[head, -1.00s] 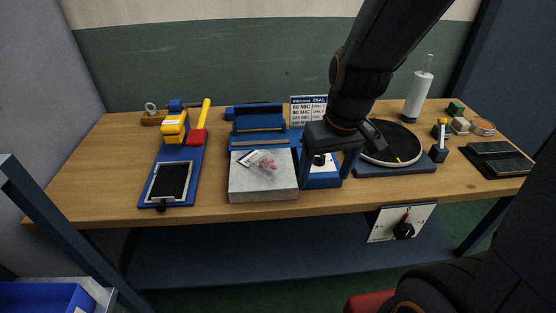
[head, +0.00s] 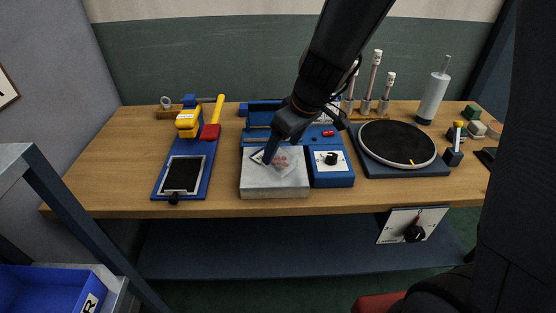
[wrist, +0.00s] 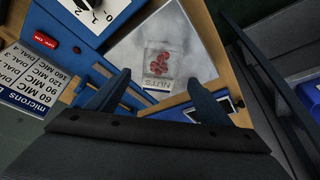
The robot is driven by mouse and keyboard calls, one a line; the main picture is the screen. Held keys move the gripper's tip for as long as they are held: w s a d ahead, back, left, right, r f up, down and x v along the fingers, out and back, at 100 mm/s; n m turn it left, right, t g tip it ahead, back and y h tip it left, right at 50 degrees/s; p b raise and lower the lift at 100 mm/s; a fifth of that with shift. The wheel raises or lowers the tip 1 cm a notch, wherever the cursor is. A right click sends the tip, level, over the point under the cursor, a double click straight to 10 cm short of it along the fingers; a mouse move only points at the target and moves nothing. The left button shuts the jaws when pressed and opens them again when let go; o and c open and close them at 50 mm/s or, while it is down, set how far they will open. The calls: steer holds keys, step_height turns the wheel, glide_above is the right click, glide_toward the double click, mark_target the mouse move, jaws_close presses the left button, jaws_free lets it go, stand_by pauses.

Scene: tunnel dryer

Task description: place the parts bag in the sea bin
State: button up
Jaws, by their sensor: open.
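The parts bag (head: 284,162) is a clear pouch with red pieces inside. It lies flat on the pale grey block at the front of the blue sealer. In the wrist view the bag (wrist: 165,65) shows the printed word NUTS along its near edge. My gripper (wrist: 158,82) is open above the bag, its fingers apart on either side of the bag's near end. In the head view one finger covers part of the bag. No bin that reads as sea shows; a blue bin (head: 40,292) at the lower left has a label of which only an R is readable.
The sealer's dial box (head: 332,172) is right of the block. A black round plate (head: 398,143) stands further right. A blue board with a black-screened frame (head: 184,174) lies to the left. A dark post and shelf stand between the table and the blue bin.

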mark_target(278, 156)
steer(key=shift+x, duration=1.75)
steer(key=shift+s+d, duration=0.1)
steer(key=shift+f+b, duration=0.3)
steer(key=shift+b, duration=0.3)
steer(key=shift+c, duration=0.3)
steer(key=c, duration=1.3)
steer(key=shift+o, duration=0.2)
steer(key=shift+r, duration=0.1)
